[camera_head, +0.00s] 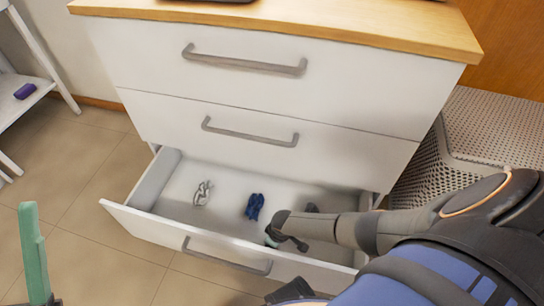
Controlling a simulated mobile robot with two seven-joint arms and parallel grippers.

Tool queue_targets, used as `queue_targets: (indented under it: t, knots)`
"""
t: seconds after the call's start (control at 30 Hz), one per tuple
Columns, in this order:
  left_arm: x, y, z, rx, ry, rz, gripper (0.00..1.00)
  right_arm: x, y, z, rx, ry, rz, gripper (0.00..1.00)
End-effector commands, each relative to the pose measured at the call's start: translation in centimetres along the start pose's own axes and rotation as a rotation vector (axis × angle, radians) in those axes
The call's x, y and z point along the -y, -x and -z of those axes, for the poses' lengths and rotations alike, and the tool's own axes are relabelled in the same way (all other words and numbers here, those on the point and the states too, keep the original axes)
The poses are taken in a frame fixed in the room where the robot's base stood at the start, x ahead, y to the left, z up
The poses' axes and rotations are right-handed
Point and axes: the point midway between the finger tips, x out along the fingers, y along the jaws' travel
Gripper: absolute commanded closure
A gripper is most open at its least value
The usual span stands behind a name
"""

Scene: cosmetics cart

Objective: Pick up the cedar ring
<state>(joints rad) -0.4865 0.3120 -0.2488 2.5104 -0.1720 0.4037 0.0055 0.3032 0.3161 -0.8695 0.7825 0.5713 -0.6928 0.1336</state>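No ring shape can be made out for certain. The open bottom drawer (176,236) holds a small silver-white piece (203,193), a dark blue piece (254,206) and a small dark piece (311,208) partly behind my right arm. Any of these may be the cedar ring; they are too small to tell. My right gripper (274,238) reaches down into the drawer, right of and nearer than the blue piece. My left gripper (36,255) shows as a teal finger at the lower left, away from the drawer.
The white cabinet (270,95) with a wooden top (300,20) has two closed drawers above the open one. A perforated grey surface (490,125) stands at right. A white shelf (40,88) with a purple item (25,91) stands at left. The tiled floor at left is clear.

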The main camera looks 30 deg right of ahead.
Motion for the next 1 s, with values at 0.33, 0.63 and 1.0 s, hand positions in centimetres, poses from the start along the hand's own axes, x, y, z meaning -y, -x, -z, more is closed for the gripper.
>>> queue_targets:
  t: [0.33, 0.63, 1.0]
  knots:
    - [-0.9, 1.5, -1.6, 0.006, -0.012, -0.009, 0.5, 0.1, -2.5, -0.1, -0.002, 0.001, 0.0, 0.17]
    - [-2.2, 3.4, -3.9, 0.033, -0.03, -0.025, 0.5, 0.1, -5.5, -0.1, -0.002, 0.001, -0.001, 0.17]
    - [-2.2, 3.2, -3.7, 0.031, -0.025, -0.015, 0.5, 0.1, -5.3, -0.1, -0.002, 0.0, 0.0, 0.31]
